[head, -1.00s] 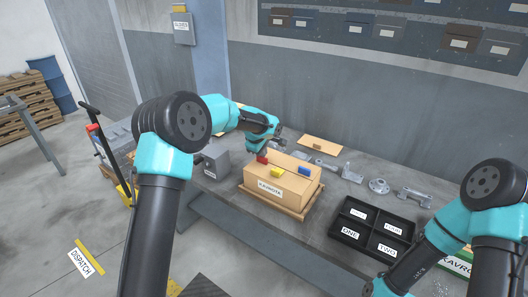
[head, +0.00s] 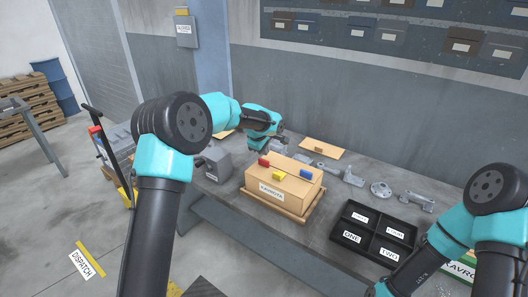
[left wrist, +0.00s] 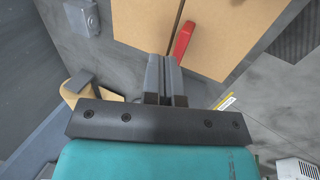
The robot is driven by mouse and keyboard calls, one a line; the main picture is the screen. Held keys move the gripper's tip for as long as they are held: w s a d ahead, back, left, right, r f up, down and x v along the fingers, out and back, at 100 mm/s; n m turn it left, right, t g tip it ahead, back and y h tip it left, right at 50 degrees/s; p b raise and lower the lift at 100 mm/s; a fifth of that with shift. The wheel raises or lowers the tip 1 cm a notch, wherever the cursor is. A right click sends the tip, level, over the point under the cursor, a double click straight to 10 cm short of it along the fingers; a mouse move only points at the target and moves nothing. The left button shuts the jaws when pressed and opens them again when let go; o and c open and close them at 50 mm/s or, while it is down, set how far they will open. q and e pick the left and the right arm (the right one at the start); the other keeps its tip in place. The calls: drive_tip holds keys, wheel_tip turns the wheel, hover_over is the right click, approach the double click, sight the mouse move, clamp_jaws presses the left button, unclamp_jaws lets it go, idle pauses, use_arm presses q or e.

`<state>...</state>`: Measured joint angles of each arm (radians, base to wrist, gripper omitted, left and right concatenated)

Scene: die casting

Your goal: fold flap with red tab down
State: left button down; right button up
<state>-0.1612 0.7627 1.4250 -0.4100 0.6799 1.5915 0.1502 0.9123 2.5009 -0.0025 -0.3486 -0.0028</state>
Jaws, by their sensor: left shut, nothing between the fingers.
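The cardboard box (head: 285,197) stands on a wooden base on the table, with a white label on its front. The red tab (head: 264,161) is at the left of its top, the yellow tab (head: 276,175) at the front edge and the blue tab (head: 306,174) at the right. The flap with the red tab looks nearly flat with the top. My left gripper (head: 262,149) is just behind and above the red tab. In the left wrist view its fingers (left wrist: 164,75) are shut and empty, close beside the red tab (left wrist: 183,40); contact is unclear. My right gripper is out of view.
A grey box (head: 216,164) stands left of the cardboard box. A black divided tray (head: 345,246) is at its right. Metal parts (head: 380,190) and a flat cardboard piece (head: 321,148) lie behind and to the right on the table.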

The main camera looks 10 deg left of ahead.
use_arm(q)
wheel_tip(320, 180, up, 13)
drive_tip(key=shift+r, duration=0.2)
idle(0.3)
